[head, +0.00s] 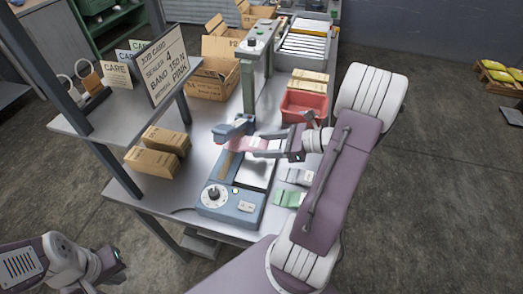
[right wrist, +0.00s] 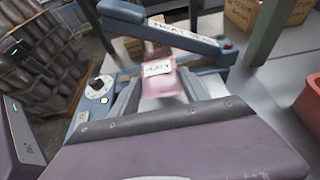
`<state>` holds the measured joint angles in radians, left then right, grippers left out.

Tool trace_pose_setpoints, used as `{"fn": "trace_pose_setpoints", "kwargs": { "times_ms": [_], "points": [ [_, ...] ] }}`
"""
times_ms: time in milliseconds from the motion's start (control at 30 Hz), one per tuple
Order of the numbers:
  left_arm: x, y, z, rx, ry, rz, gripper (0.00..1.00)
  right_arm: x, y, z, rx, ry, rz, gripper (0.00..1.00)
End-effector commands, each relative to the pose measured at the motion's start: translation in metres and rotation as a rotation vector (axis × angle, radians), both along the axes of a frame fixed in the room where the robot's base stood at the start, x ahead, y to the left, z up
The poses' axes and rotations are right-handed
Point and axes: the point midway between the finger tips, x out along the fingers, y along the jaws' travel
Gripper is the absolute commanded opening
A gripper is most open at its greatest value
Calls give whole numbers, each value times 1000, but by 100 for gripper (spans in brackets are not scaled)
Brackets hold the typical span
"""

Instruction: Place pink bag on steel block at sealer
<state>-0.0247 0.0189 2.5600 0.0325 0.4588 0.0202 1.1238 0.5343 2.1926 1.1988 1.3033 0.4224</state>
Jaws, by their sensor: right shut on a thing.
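The pink bag (head: 229,147) is held over the blue-grey sealer (head: 226,204) in the head view. In the right wrist view the pink bag (right wrist: 160,84) shows a white label and hangs beyond the gripper. My right gripper (head: 259,148) is shut on the bag's near end. A pale grey surface, seemingly the steel block (head: 259,174), lies beside the sealer bed; whether the bag touches it I cannot tell. The sealer's lettered arm (right wrist: 178,34) is raised behind the bag. My left gripper (head: 112,258) is at lower left, away from the table; its jaws are unclear.
Green packets (head: 288,199) and grey packets (head: 297,176) lie right of the sealer. A red bin (head: 304,107) stands behind them. Brown boxes (head: 153,161) stand at left under a shelf with a job card (head: 165,67). A green-grey post (head: 248,85) rises behind the sealer.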

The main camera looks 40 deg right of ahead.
Motion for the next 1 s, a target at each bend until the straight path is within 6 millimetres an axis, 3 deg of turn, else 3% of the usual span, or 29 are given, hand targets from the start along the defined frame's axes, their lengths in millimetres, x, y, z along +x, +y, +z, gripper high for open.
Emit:
{"fn": "trace_pose_setpoints", "kwargs": {
  "times_ms": [233,467,1000],
  "points": [
    [0,0,0,0,0,0,0,9,7,-1,0,0,-1,10],
    [0,0,-2,0,0,0,0,8,7,-34,3,1,-1,10],
    [0,0,-9,0,0,0,0,8,6,-45,0,-2,-1,10]
  ]
}}
